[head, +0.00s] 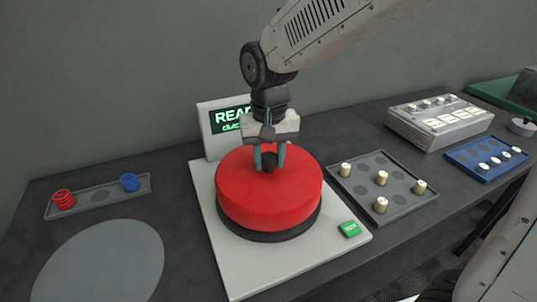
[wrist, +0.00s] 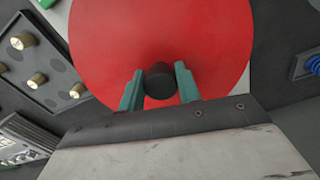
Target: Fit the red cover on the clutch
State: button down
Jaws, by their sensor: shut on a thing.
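The red cover (head: 268,195) is a thick round drum with a black knob (head: 268,162) on top. It sits over a dark round base (head: 272,235) on a pale board; whether it is fully seated cannot be told. The clutch itself is hidden beneath it. My gripper (head: 269,158) points down from above, its green fingers shut on the knob. In the wrist view the red cover (wrist: 165,35) fills the upper middle, and the knob (wrist: 160,80) lies between the two fingers of my gripper (wrist: 160,85).
A screen (head: 229,120) stands behind the board (head: 213,222). A green button (head: 350,229) is at its front right. A grey tray (head: 405,203) with several brass pegs is right, a tray (head: 99,196) with red and blue springs left. A grey disc (head: 104,266) lies front left.

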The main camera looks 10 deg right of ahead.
jog(key=shift+f, duration=0.9)
jog(key=c, duration=0.5)
grip_release()
jog(key=shift+r, duration=3.5)
